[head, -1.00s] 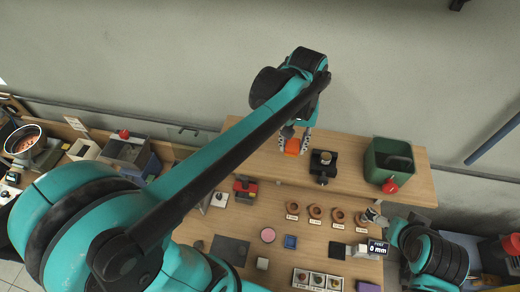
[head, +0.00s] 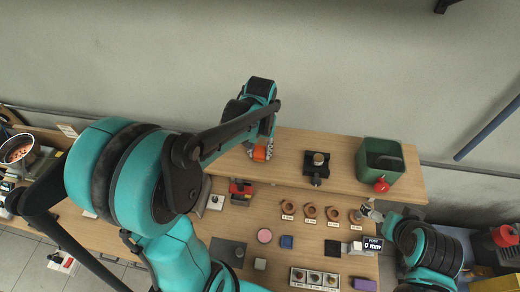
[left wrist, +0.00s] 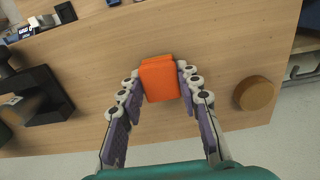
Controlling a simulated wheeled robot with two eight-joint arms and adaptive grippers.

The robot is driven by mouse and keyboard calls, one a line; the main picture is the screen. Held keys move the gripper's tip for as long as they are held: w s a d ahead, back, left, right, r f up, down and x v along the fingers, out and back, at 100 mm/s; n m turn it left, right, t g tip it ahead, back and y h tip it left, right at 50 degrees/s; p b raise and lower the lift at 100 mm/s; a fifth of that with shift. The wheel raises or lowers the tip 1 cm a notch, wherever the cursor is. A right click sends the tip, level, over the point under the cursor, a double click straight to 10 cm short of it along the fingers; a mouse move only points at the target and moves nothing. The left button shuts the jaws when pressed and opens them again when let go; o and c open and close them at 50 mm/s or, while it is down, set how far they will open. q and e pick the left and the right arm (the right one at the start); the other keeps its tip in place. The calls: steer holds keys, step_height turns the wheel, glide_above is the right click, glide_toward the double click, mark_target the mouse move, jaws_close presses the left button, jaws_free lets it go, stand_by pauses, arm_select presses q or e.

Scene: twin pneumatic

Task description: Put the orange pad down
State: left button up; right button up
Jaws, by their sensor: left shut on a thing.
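The orange pad (left wrist: 158,79) is a small block between the two fingers of my left gripper (left wrist: 158,82). My left gripper is shut on it, with a finger along each side. In the head view the orange pad (head: 260,153) shows below my left gripper (head: 261,145), over the left part of the raised back shelf (head: 335,180). I cannot tell whether the pad touches the wood. My right gripper (head: 371,212) is at the right side of the table, near a brown ring; its fingers are too small to read.
A black stand (head: 316,178) with a round top is right of the pad. A green bin (head: 381,160) with a red part stands at the shelf's right. A brown disc (left wrist: 256,94) lies right of the pad in the wrist view. Several brown rings line the lower table.

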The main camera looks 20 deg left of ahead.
arm_select(q)
steer(key=shift+s+f, duration=0.1)
steer(key=o, duration=1.1)
steer(key=shift+r, duration=0.5)
step_height(320, 180, up, 11)
steer(key=m+t, duration=0.3)
steer(key=t, duration=0.4)
glide_toward(260, 151)
steer(key=s+d, duration=0.1)
steer(key=s+d+f, duration=0.2)
steer(key=d, duration=0.1)
steer(key=shift+s+b, duration=0.3)
steer(key=shift+s, duration=0.1)
